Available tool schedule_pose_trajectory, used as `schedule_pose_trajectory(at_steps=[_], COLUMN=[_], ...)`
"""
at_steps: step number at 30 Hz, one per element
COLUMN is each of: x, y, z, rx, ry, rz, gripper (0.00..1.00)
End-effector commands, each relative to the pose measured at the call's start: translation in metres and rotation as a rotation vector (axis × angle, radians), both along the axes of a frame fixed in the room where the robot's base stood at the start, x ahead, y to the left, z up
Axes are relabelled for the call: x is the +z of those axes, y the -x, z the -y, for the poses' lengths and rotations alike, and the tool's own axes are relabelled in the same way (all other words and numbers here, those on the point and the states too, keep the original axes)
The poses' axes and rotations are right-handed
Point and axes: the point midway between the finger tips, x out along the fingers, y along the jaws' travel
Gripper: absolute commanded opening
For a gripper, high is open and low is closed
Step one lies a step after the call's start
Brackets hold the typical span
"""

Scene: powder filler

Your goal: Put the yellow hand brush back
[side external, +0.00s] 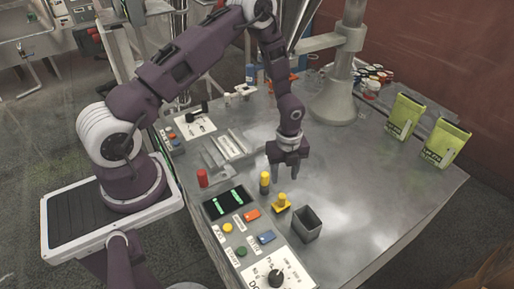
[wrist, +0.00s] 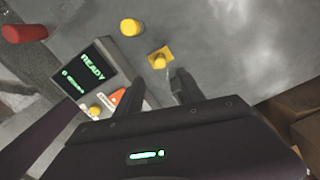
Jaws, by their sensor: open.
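A yellow piece with a flat square base and an upright knob-like grip (side external: 282,202) stands on the metal table; it looks like the hand brush, though bristles cannot be made out. It also shows in the wrist view (wrist: 160,58), just beyond my fingertips. My gripper (side external: 283,170) points down above the table, open and empty, behind and above the yellow piece. In the wrist view my gripper's two dark fingers (wrist: 160,80) are apart with nothing between them. A grey open-topped square holder (side external: 306,224) stands right of the yellow piece.
Two green pouches (side external: 404,116) stand at the far right. The right middle of the table is clear.

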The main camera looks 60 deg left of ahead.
Motion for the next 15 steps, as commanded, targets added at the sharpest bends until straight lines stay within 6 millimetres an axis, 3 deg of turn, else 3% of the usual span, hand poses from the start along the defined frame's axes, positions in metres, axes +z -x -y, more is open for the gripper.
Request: schedule_pose_trajectory(at_steps=[2,4,8,9,11,12,15], x=[0.019,0.059,0.167,0.201,0.247,0.276,0.333], y=[-0.005,-0.012,-0.004,0.006,0.027,0.045,0.100], z=[-0.001,-0.003,-0.002,0.000,0.004,0.008,0.019], rx=[0.043,0.148,0.476,0.590,0.768,0.891,1.202], ry=[-0.011,-0.030,-0.047,-0.040,-0.017,0.008,0.109], rz=[0.019,0.055,0.156,0.189,0.240,0.272,0.342], gripper=[0.45,0.45,0.45,0.45,0.45,0.45,0.45])
